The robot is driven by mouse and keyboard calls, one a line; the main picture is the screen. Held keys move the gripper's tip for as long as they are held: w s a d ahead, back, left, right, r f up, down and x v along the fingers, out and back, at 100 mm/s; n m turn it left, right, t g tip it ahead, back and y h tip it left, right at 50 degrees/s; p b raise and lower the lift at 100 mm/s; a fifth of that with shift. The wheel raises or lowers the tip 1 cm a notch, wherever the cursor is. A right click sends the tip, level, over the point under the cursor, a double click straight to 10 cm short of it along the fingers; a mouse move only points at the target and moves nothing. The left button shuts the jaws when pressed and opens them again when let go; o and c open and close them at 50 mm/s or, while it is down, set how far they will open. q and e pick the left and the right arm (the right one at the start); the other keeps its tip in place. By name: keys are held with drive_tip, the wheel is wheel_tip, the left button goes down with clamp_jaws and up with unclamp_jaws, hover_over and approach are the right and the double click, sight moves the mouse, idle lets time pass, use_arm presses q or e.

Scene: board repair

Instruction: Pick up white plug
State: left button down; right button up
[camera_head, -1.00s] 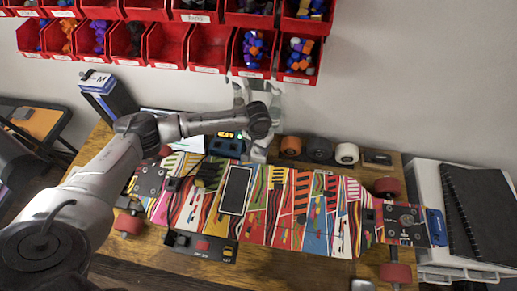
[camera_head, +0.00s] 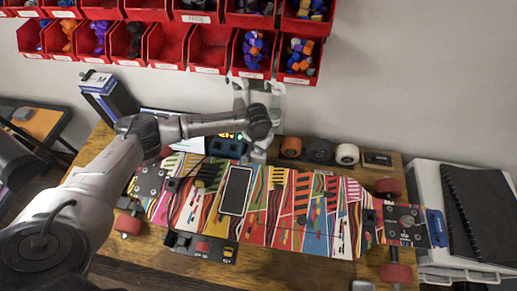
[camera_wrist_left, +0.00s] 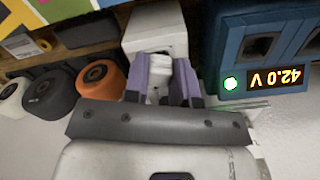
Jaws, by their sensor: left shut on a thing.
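The white plug (camera_wrist_left: 155,27) is a blocky white piece at the top middle of the left wrist view. My left gripper (camera_wrist_left: 163,75) has its two purple fingers closed on the plug's narrower near end. In the head view, the left gripper (camera_head: 259,154) is at the back edge of the table, just behind the skateboard. It is partly hidden by my left wrist, and the plug cannot be clearly made out there. My right gripper is in neither current view.
A blue charger with a lit 42.0 V display (camera_wrist_left: 276,78) stands right beside the gripper. Orange, dark and white wheels (camera_wrist_left: 100,78) stand on its other side. The colourful skateboard (camera_head: 280,205) fills the table's middle. Red bins (camera_head: 210,45) hang above on the wall.

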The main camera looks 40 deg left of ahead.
use_arm(q)
drive_tip(key=shift+r, duration=0.45)
drive_tip(key=r, duration=0.3)
drive_tip(key=shift+w+d+r, duration=0.15)
drive_tip(key=shift+d+r, duration=0.2)
drive_tip(key=shift+d, duration=0.05)
drive_tip(key=w+d+r, duration=0.3)
drive_tip(key=d+r, duration=0.3)
drive_tip(key=d, duration=0.4)
drive_tip(key=shift+d+r, duration=0.2)
drive_tip(key=shift+r+p, duration=0.1)
drive_tip(key=shift+p, duration=0.2)
